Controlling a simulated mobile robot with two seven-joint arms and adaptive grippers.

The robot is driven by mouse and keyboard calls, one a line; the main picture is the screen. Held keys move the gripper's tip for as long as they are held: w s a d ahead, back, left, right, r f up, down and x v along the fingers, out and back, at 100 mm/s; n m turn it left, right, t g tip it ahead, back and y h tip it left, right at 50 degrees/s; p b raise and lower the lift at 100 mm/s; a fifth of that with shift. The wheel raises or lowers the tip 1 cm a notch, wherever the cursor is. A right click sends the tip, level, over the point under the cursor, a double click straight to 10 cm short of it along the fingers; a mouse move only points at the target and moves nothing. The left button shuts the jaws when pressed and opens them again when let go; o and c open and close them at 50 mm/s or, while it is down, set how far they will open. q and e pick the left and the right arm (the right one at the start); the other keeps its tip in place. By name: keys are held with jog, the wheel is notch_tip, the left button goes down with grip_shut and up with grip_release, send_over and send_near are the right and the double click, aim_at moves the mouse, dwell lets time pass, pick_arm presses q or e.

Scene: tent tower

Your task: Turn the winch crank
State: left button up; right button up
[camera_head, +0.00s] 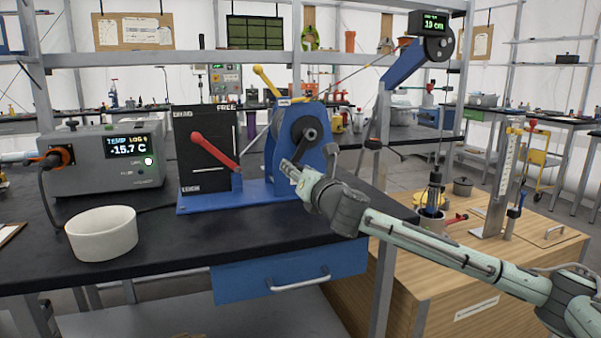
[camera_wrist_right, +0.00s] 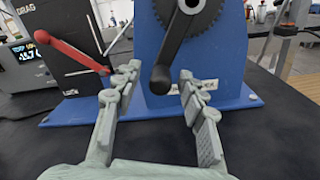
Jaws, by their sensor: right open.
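The blue winch (camera_head: 283,148) stands on a blue base plate on the black bench. Its black crank (camera_head: 309,133) is on the near side; in the right wrist view the crank (camera_wrist_right: 177,45) hangs down and slightly left from the hub, ending in a rounded black grip. My right gripper (camera_head: 293,174) is at the winch's lower front. In the right wrist view the right gripper (camera_wrist_right: 158,78) is open, with one finger either side of the grip's end. Gaps show on both sides; depth contact is hard to tell. My left gripper is not in view.
A black panel (camera_head: 204,124) with a red lever (camera_head: 213,149) stands left of the winch. A grey temperature logger (camera_head: 96,178) and white bowl (camera_head: 102,232) are farther left. A blue boom (camera_head: 403,64) with a display rises right. The bench front is clear.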

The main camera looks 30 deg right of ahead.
jog(key=v, duration=1.2)
dwell(0.9)
